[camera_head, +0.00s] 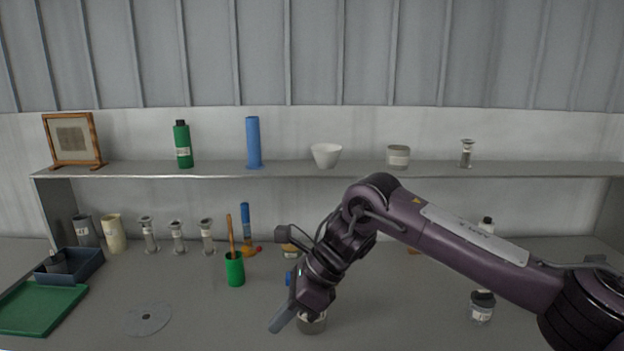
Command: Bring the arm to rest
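My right arm (465,243) comes in from the right edge and bends down over the middle of the bench. My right gripper (290,320) points down and to the left, low over the front of the bench. One grey finger shows; the other is hidden, so its opening cannot be told. A grey jar (313,325) shows right beside the gripper, partly covered by it; I cannot tell if they touch. My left gripper is not in view.
A green cup (235,270) with a stick and a small labelled jar (481,308) stand on the bench (200,285). A grey disc (147,318), a green tray (40,307) and a blue-grey bin (88,262) are left. A shelf (290,171) with several vessels runs behind.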

